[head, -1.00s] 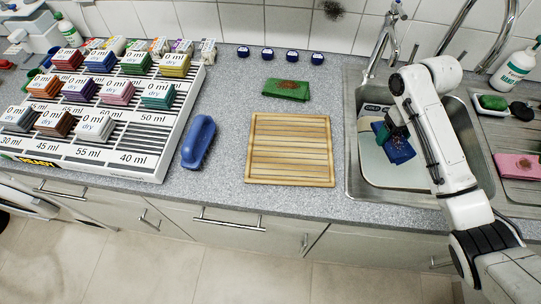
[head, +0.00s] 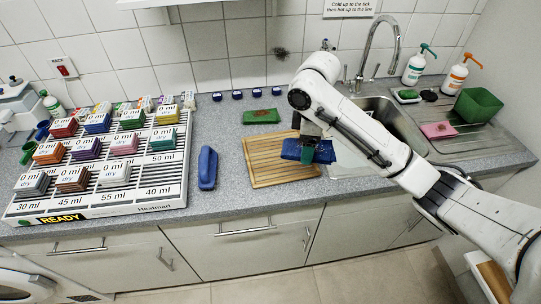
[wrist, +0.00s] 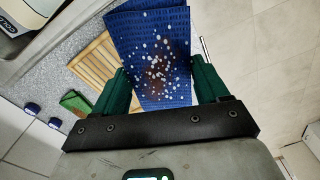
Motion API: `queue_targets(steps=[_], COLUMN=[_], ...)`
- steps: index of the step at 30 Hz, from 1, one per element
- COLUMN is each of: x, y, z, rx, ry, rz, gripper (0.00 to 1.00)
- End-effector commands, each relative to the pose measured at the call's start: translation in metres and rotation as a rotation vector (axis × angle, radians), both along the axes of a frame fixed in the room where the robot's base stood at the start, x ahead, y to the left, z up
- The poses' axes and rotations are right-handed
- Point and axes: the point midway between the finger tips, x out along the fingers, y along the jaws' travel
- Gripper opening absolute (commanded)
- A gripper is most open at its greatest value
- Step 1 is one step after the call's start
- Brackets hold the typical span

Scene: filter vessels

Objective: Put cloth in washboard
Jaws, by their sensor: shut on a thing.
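My gripper (head: 311,140) is shut on a blue cloth (head: 304,151). In the wrist view the cloth (wrist: 155,50) sits between the green fingers of my gripper (wrist: 160,88), with white specks and a dark brownish stain on it. The wooden ribbed washboard (head: 270,162) lies flat on the grey counter, left of the sink. The cloth is over the washboard's right part and its right edge. I cannot tell whether it touches the board. The washboard also shows in the wrist view (wrist: 92,65), partly behind the cloth.
A sloped rack (head: 150,195) of coloured cloths fills the left counter. The sink (head: 405,118) is at right, with a pink cloth (head: 438,130) and a green tub (head: 480,106) beyond.

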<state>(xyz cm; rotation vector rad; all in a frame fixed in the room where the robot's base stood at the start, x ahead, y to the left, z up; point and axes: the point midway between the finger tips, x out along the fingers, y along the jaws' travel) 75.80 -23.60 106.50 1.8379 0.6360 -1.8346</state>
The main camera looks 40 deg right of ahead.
Motion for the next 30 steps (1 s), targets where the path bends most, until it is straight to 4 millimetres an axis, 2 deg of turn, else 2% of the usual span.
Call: queue_targets(steps=[3,9,23,30], x=[0.019,0.043,0.075,0.092], y=[0.001,-0.002,-0.005,-0.009], z=[-0.009,-0.019,-0.035,-0.063], rx=[0.005,0.003,0.002,0.000], ry=[0.002,0.000,0.001,0.002], rz=[0.001,0.000,0.001,0.001], gripper=[0.41,0.41,0.41,0.41])
